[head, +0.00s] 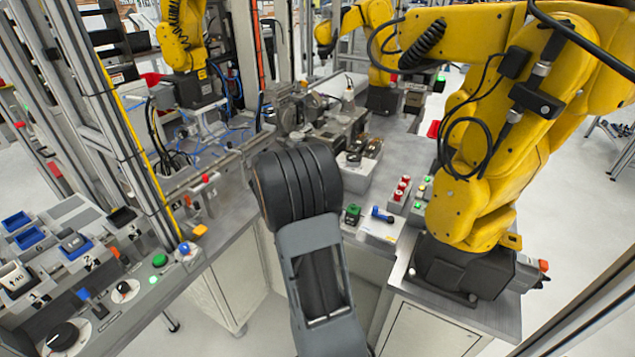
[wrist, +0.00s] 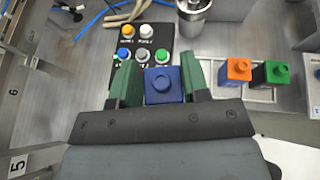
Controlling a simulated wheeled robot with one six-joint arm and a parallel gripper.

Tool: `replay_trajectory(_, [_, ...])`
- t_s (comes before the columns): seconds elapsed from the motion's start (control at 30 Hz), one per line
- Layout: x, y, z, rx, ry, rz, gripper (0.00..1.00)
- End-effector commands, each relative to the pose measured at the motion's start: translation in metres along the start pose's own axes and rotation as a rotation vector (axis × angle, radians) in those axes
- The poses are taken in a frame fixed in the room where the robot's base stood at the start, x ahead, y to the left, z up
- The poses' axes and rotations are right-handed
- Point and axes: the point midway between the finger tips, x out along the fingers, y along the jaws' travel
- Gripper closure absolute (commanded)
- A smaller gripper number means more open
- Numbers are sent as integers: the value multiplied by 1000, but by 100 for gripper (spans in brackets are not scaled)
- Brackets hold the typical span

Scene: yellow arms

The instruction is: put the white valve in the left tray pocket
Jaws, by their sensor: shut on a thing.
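My gripper (wrist: 160,84) is shut on a blue square valve (wrist: 163,86) with a round knob on top, held between its two green fingers in the wrist view. An orange valve (wrist: 237,70) and a green valve (wrist: 272,73) stand side by side at a pale tray (wrist: 250,97) to the right of the gripper. I cannot make out a white valve in either view. In the head view my dark arm hides the gripper and what it holds.
A black button panel (wrist: 146,42) lies just beyond my fingers, with a metal cylinder (wrist: 193,22) to its right. In the head view a large yellow arm (head: 480,170) stands close on the right, and a control desk (head: 75,260) is at left.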

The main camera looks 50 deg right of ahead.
Motion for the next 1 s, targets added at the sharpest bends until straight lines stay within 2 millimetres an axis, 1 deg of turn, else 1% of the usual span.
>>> replay_trajectory(0.03, [16,-14,-2,17,2,-39,92])
replay_trajectory(0.1, [29,-29,2,33,6,-81,92])
replay_trajectory(0.2, [42,-45,4,50,11,-125,92])
replay_trajectory(0.33, [51,-57,7,61,13,-156,92])
replay_trajectory(0.47, [54,-61,7,66,14,-166,92])
replay_trajectory(0.67, [57,-60,2,65,15,-166,92])
replay_trajectory(1.0, [65,-59,-18,64,15,-165,92])
